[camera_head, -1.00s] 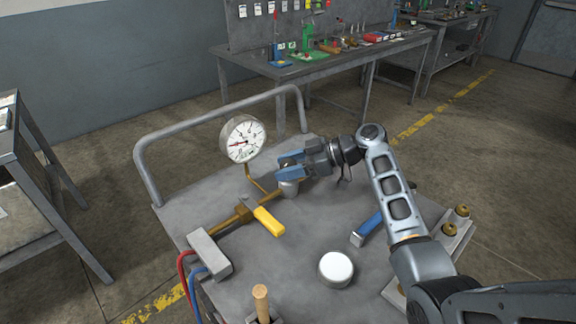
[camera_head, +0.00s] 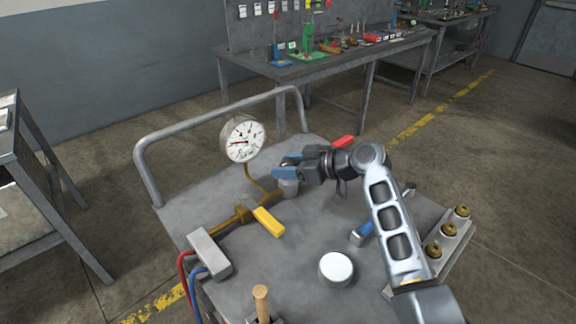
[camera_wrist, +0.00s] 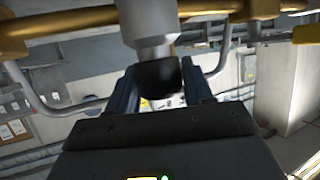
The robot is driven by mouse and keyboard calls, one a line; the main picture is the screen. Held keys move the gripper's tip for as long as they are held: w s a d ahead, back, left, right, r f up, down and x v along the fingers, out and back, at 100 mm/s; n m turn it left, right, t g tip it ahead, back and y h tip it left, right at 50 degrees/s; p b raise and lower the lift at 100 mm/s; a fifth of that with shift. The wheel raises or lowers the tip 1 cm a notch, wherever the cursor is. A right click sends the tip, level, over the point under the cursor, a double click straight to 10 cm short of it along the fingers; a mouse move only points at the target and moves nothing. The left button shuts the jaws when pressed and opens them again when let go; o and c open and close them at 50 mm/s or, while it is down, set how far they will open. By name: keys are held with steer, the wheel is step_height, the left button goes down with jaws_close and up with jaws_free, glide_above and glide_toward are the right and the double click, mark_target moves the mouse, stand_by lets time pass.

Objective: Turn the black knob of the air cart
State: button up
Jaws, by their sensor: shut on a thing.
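The black knob (camera_wrist: 158,76) shows in the wrist view, at the end of a grey cylindrical body (camera_wrist: 148,28) on a brass pipe. My gripper (camera_wrist: 158,84) has its two blue fingers on either side of the knob and is shut on it. In the head view my gripper (camera_head: 287,172) is at the grey regulator body (camera_head: 289,187) on the air cart (camera_head: 290,240), and the fingers hide the knob there. A round white gauge (camera_head: 242,139) stands on the pipe behind, its red needle pointing left.
A yellow-handled valve (camera_head: 268,221), a grey block with red and blue hoses (camera_head: 208,252), a white round cap (camera_head: 336,268), a wooden handle (camera_head: 261,302) and a blue-handled tool (camera_head: 364,230) are on the cart. A rail (camera_head: 220,112) edges its far side. Brass fittings (camera_head: 448,237) sit at right.

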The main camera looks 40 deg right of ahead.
steer(key=o, duration=1)
steer(key=shift+c, duration=0.2)
